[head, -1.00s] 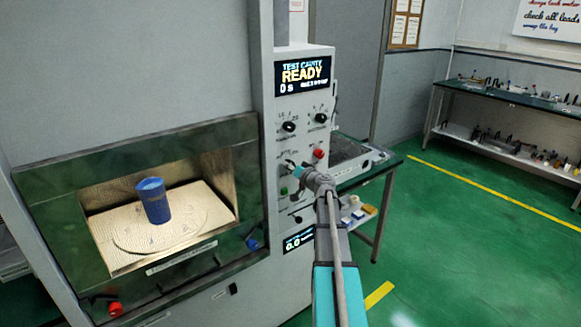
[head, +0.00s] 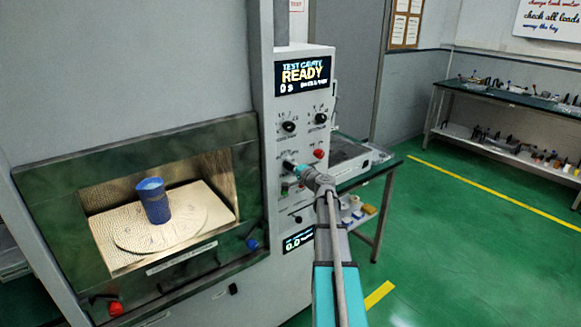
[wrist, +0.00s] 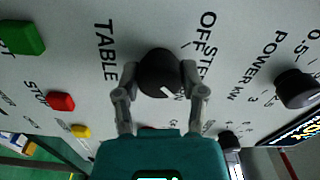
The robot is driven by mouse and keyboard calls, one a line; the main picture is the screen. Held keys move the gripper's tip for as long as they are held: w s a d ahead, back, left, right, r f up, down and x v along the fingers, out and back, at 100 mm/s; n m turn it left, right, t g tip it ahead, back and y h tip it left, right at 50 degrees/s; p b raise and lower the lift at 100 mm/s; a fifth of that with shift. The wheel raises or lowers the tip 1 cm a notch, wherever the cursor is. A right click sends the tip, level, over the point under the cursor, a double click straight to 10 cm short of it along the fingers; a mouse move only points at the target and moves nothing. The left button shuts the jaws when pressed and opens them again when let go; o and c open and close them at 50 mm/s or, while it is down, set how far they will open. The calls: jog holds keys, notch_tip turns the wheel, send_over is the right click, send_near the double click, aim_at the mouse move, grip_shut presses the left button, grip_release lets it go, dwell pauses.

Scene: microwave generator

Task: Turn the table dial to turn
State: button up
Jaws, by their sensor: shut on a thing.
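The table dial (wrist: 160,72) is a round black knob under the word TABLE on the pale panel in the wrist view. My gripper (wrist: 160,78) is shut on it, with one finger at each side. A white pointer mark shows on the lower part of the knob. The words OFF and STEP are to its right, and lettering below it is partly hidden by the knob and finger. In the head view, my gripper (head: 293,168) meets the control panel (head: 299,225) below two upper dials, and hides most of the table dial.
The power dial (wrist: 295,88) is close on the right in the wrist view. A red stop button (wrist: 61,101) and a green button (wrist: 22,38) are to the left. A blue cup (head: 154,205) stands on the turntable (head: 190,232) in the open cavity. The display reads READY.

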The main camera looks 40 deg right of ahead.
jog(key=shift+m, duration=0.3)
jog(key=o, duration=1.2)
jog(key=shift+c, duration=0.2)
jog(key=s, duration=1.2)
jog(key=shift+w, duration=0.1)
